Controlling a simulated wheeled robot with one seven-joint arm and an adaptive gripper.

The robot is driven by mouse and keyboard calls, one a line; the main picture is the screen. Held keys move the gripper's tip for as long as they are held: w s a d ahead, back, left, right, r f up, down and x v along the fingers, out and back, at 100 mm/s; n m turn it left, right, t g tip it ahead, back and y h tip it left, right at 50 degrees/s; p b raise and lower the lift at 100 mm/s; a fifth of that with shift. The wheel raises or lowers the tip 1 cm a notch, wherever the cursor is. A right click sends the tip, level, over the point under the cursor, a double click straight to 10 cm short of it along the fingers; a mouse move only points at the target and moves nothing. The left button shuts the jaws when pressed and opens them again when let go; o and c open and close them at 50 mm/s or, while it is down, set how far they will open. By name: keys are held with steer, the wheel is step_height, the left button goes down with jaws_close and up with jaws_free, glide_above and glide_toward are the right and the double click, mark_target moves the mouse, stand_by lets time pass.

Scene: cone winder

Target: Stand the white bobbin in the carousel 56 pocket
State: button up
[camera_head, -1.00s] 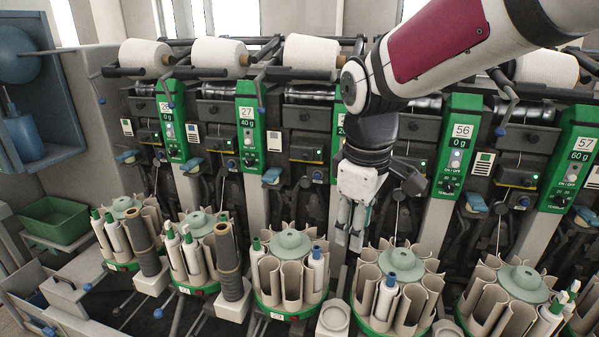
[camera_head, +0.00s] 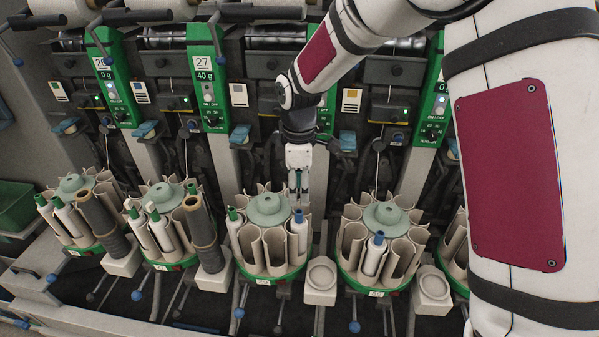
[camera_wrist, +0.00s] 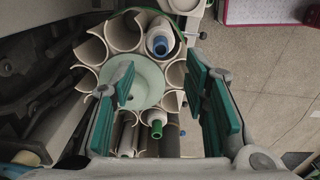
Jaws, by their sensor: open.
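My gripper (camera_head: 298,188) is open and empty, pointing down just above the right side of the third carousel (camera_head: 272,263). Below it a white bobbin with a blue tip (camera_head: 299,232) stands in a front right pocket. In the wrist view a blue-tipped bobbin (camera_wrist: 158,42) lies ahead of the open fingers (camera_wrist: 168,95), and a green-tipped white one (camera_wrist: 155,122) is between and below them. The carousel to the right (camera_head: 377,292), which appears to be number 56, holds a blue-tipped white bobbin (camera_head: 375,256) at its front; several of its other pockets look empty.
A green-tipped bobbin (camera_head: 233,222) stands at the left of the third carousel. Two more carousels (camera_head: 165,200) with bobbins and dark tubes (camera_head: 202,235) stand left. A pale round-topped holder (camera_head: 320,280) sits between the third and fourth carousels. My arm hides the right side.

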mark_target(299, 211)
step_height(299, 211, down, 9)
steer(key=shift+p, duration=0.3)
jaws_close()
steer(key=shift+r, duration=0.7)
stand_by(0.4)
steer(key=shift+s+a+r+p, duration=0.15)
steer(key=shift+r+p, duration=0.1)
steer(key=shift+r, duration=0.5)
steer(key=shift+a+r+p, duration=0.1)
steer(key=shift+r+p, duration=0.15)
steer(key=shift+r, duration=0.5)
steer(key=shift+s+a+r+p, duration=0.15)
steer(key=shift+r+p, duration=0.1)
steer(key=shift+r, duration=0.5)
steer(key=shift+w, duration=0.1)
